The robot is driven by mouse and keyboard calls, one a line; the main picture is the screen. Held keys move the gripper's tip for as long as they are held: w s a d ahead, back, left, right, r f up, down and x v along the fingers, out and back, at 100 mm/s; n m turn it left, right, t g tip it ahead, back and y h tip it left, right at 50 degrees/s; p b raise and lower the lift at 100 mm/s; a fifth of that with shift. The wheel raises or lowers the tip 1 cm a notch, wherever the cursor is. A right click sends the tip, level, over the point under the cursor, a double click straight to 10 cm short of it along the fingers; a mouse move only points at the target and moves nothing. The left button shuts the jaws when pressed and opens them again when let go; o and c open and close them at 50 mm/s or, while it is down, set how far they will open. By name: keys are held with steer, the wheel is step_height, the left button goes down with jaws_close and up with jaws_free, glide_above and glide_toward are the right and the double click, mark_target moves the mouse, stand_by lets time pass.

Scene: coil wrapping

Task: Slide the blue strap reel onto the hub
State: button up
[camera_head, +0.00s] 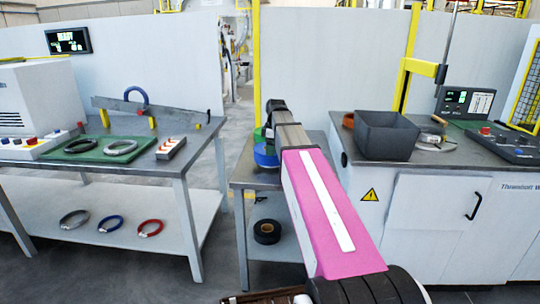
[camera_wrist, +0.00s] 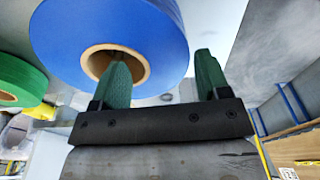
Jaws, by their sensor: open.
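The blue strap reel (camera_wrist: 165,40) fills the upper middle of the wrist view, with its brown core and open centre facing me. In the head view the blue reel (camera_head: 265,156) shows at the small middle table, partly hidden by my arm. My gripper (camera_wrist: 160,75) is open, with two green fingers apart. The left finger overlaps the core opening; I cannot tell whether it is inside or only in front. The right finger is clear of the reel's right edge. My gripper is hidden behind my arm in the head view. I cannot make out the hub.
A green reel (camera_wrist: 18,80) is left of the blue one. A black reel (camera_head: 267,232) lies on the lower shelf. A grey bin (camera_head: 386,135) stands on the right cabinet. The left bench (camera_head: 150,166) holds coils on a green mat; an aisle separates it from the middle table.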

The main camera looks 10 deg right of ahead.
steer(key=r, duration=0.7)
steer(key=shift+s+d+r, duration=0.1)
steer(key=shift+s+d, duration=0.05)
steer(key=shift+d, duration=0.25)
steer(key=shift+s, duration=0.1)
